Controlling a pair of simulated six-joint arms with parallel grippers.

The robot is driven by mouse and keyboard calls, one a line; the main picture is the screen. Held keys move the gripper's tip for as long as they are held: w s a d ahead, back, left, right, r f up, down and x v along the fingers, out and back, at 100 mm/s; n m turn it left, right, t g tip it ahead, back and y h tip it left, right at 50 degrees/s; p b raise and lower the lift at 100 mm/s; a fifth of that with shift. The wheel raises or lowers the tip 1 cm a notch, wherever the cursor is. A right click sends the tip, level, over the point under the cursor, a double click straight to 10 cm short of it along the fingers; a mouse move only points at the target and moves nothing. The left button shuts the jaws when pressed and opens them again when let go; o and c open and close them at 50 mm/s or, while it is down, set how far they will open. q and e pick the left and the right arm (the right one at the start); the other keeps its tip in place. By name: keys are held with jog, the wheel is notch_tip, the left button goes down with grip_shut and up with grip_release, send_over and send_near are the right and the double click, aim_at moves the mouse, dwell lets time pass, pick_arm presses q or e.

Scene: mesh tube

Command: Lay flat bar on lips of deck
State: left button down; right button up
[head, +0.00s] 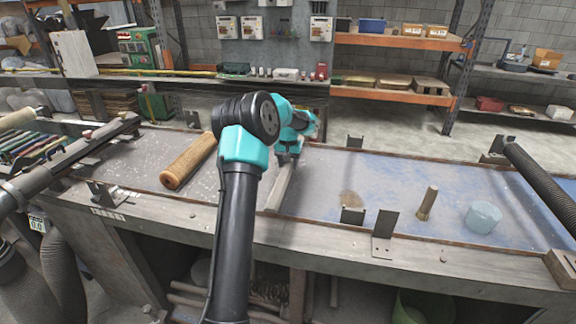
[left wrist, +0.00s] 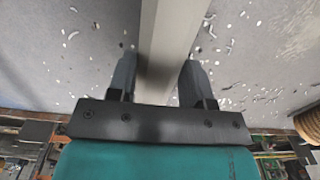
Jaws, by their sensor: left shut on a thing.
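The flat bar (head: 279,188) is a pale grey strip in the middle of the deck (head: 330,190). My left gripper (head: 291,160) is shut on it. In the left wrist view the bar (left wrist: 168,40) runs between the two dark fingers (left wrist: 160,78) and away from the camera. In the head view the bar's near end comes to the deck's front lip (head: 180,202). I cannot tell whether it touches the lip. My arm and gripper hide the bar's far part. My right gripper is not in view.
A brown roller (head: 188,161) lies left of my arm. To the right stand a small wooden peg (head: 427,203), a pale blue round block (head: 483,217) and metal brackets (head: 385,226). A dark ribbed hose (head: 540,185) crosses the right end. Small shavings litter the deck.

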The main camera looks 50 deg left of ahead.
aim_at(288, 165)
pick_arm(q)
jog(key=shift+f, duration=0.35)
jog(key=shift+f, duration=0.15)
jog(key=c, duration=0.5)
grip_release()
notch_tip(288, 165, up, 12)
jog(key=shift+r, duration=0.1)
dwell(0.5)
